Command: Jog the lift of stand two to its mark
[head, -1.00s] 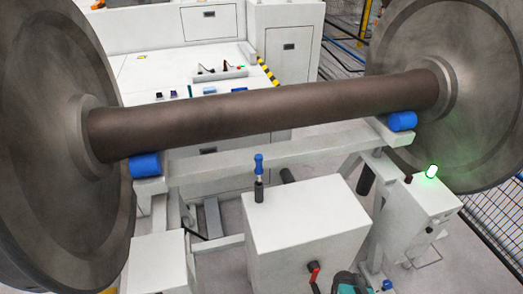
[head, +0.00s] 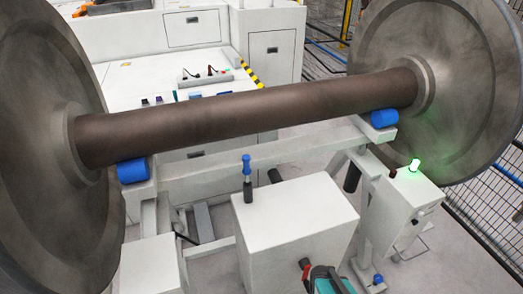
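A wheelset with a brown axle (head: 250,116) and two large grey wheels spans the view. The axle lies above a white stand frame (head: 265,155) with a blue roller (head: 133,171) at the left and another blue roller (head: 384,118) at the right. A white box (head: 298,225) stands in front, with an upright blue-handled tool (head: 247,175) on its top. A green lamp (head: 414,164) glows on a smaller white box (head: 404,200) at the right. No label or lift mark can be read, so I cannot tell which stand this is. My gripper is not clearly visible.
A red-ended part (head: 304,264) and a teal and black item (head: 328,281) show at the bottom edge, partly cut off. A white bench (head: 130,75) with small tools and cabinets stands behind the axle. Mesh fencing (head: 490,215) runs along the right.

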